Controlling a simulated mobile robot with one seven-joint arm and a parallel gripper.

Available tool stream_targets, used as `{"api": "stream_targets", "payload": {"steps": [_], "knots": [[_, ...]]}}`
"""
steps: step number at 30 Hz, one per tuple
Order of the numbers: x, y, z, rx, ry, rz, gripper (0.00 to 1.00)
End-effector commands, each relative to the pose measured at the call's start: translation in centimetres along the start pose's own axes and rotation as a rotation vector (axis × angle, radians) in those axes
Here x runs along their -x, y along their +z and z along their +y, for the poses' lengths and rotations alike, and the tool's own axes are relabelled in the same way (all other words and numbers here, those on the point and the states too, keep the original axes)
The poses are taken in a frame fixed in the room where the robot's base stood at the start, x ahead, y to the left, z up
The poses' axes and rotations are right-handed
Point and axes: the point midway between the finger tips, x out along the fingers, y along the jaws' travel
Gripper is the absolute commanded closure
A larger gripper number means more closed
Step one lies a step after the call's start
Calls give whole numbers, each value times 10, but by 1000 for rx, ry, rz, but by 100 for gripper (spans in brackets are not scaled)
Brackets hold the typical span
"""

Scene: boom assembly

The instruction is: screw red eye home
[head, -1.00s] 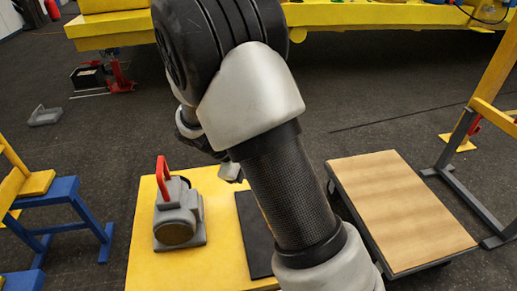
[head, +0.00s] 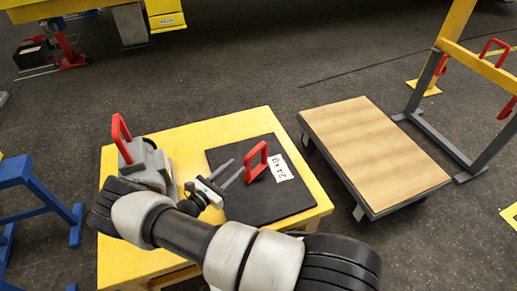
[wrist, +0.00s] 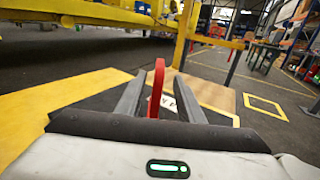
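A red eye (head: 257,160), a loop-shaped handle, stands on the black mat (head: 268,202) on the yellow table (head: 225,127). My gripper (head: 236,170) is open and low over the mat, its fingers pointing at this red eye. In the wrist view the red eye (wrist: 156,88) shows upright between my two spread fingers, with a gap on each side. Another red eye (head: 121,138) stands upright on a grey block (head: 147,165) at the table's left. My arm partly hides that block. I cannot see the threads of either eye.
A white label (head: 280,168) lies on the mat. A wood-topped cart (head: 375,150) stands right of the table. A yellow and grey frame (head: 445,120) with red loops (head: 493,52) is at the far right. A blue stand (head: 35,190) is at left.

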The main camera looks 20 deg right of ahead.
Motion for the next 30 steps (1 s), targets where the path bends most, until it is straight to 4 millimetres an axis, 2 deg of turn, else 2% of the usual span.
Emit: {"api": "stream_targets", "payload": {"steps": [1, 9, 16, 22, 30], "knots": [[-12, -1, -1, 0, -4, -1, 66], [-72, -2, -2, 0, -5, 0, 66], [-116, -2, -2, -1, -4, 1, 66], [-137, -1, -1, -1, -3, 1, 66], [-141, 0, -1, -1, -2, 2, 66]]}}
